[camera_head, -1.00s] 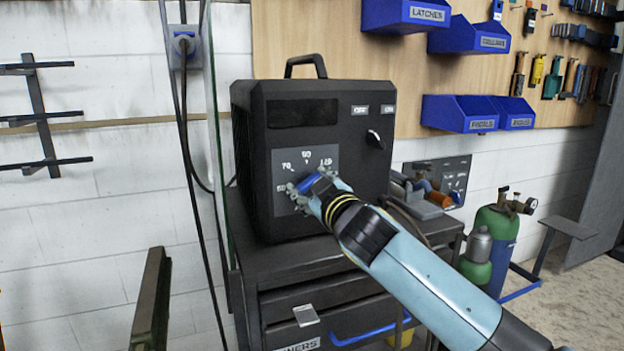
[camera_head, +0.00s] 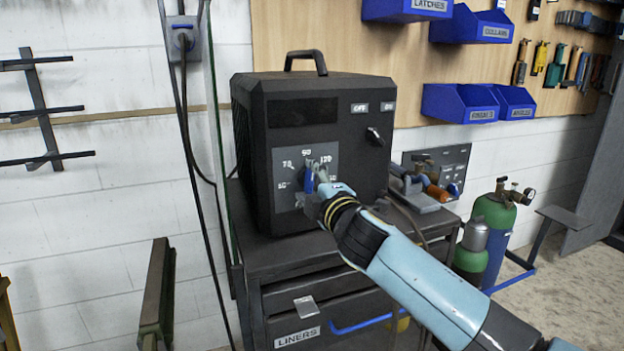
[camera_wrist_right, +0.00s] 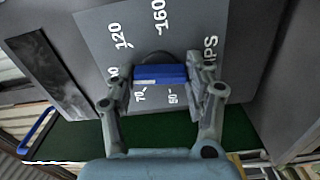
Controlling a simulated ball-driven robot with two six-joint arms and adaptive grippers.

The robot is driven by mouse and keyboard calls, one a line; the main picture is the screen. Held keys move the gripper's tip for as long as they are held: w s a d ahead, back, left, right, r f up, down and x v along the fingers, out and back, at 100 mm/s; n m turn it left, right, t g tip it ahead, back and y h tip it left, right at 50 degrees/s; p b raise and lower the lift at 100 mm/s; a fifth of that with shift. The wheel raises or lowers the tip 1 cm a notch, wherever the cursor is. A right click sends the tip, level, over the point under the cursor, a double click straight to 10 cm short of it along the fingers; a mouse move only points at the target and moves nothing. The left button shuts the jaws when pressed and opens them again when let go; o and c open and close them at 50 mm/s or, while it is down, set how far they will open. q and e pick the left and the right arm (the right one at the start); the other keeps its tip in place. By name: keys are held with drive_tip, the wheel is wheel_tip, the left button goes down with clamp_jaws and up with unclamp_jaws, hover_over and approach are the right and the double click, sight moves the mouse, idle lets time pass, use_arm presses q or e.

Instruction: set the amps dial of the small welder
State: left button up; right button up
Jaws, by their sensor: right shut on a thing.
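The small welder (camera_head: 255,140) is a black box with a handle, standing on a dark cabinet. Its amps dial has a blue knob (camera_head: 309,178) on a grey plate with numbers from 50 up through 70, 90 and 120; 160 also shows in the right wrist view. My right gripper (camera_head: 313,188) is at the knob, shut on it. In the right wrist view the blue bar of the knob (camera_wrist_right: 160,74) lies between my two fingers. In the head view the bar stands nearly upright, towards the 90; the gripper partly hides the dial. My left gripper is out of view.
The cabinet (camera_head: 290,285) has a LINERS label and a blue handle. A green gas cylinder (camera_head: 495,220) stands right. Blue bins (camera_head: 460,103) hang on the pegboard. A hanging cable (camera_head: 190,150) runs left of the welder.

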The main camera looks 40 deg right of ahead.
drive_tip(key=shift+n, duration=0.6)
drive_tip(key=shift+f, duration=0.1)
drive_tip(key=o, duration=1.2)
drive_tip(key=shift+s, duration=0.1)
drive_tip(key=v, duration=1.2)
